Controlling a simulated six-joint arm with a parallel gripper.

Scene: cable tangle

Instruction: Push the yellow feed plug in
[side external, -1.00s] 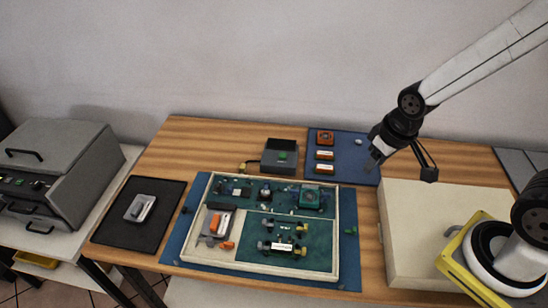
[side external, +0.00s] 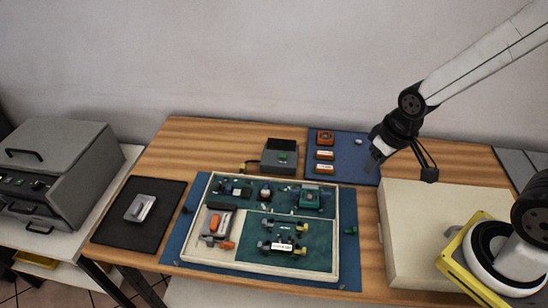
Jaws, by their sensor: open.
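My gripper (side external: 374,164) is open and empty. It hangs above the right part of the blue mat at the back, well to the right of the cable tray. A small yellowish plug (side external: 244,165) shows left of the dark box, at the end of a short dark lead; it is too small to tell whether it is seated. The pale-rimmed tray (side external: 338,235) holds a green board (side external: 262,229) with small yellowish connectors (side external: 279,224) on it. I cannot tell which of these is the feed plug. My gripper touches none of them.
A dark box (side external: 282,146) stands behind the tray. Orange modules (side external: 325,137) lie on the back blue mat (side external: 352,150). A black mat (side external: 112,227) with a grey part (side external: 140,208) is left. A pale block (side external: 430,225) stands right. A grey machine (side external: 55,165) stands far left.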

